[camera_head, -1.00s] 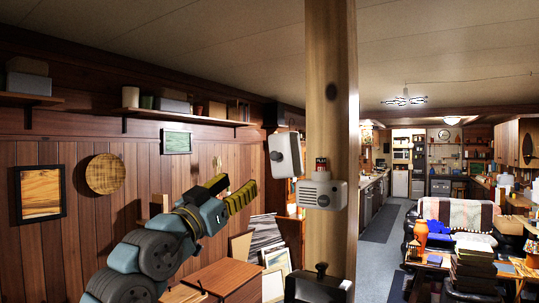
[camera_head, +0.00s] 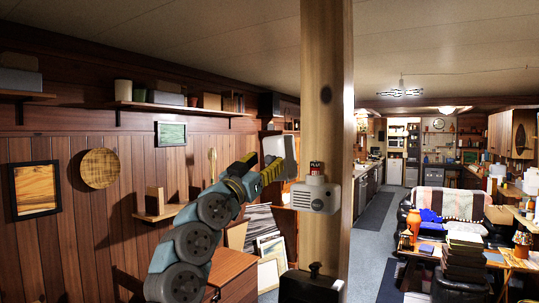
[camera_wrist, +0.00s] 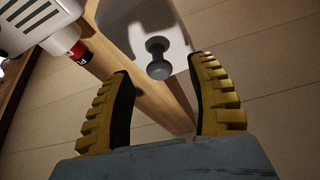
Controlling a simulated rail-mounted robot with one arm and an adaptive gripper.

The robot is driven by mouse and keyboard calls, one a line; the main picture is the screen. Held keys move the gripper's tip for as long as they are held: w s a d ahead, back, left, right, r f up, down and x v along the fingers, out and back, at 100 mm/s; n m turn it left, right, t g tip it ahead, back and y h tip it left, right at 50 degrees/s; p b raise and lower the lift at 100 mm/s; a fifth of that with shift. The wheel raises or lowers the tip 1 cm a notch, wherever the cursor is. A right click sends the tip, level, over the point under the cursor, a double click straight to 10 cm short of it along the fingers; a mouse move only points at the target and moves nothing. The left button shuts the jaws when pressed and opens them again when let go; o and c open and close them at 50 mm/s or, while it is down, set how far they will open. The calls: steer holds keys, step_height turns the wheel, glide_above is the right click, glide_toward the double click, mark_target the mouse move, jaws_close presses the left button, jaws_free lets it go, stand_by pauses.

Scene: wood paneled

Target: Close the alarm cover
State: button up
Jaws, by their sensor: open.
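The alarm (camera_head: 318,196) is a white box with a slotted front on the wooden post, with a red and black part (camera_head: 316,168) on top. Its cover (camera_head: 276,147) is a pale box swung open on the left of the post. In the wrist view the cover (camera_wrist: 143,22) shows a grey round knob (camera_wrist: 157,62), and the alarm (camera_wrist: 37,20) is at the upper left. My gripper (camera_head: 272,168) is at the cover, its yellow fingers partly overlapping it. In the wrist view my gripper (camera_wrist: 162,68) is open, with the knob seen between its fingertips; contact cannot be told.
The wooden post (camera_head: 326,90) stands right beside the cover and my gripper. A small shelf (camera_head: 160,212) and a wooden cabinet (camera_head: 232,272) are at the left behind my arm. A table with stacked books (camera_head: 465,255) is at the right.

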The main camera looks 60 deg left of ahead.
steer(key=shift+p+x, duration=0.3)
steer(key=shift+x, duration=0.8)
jaws_close()
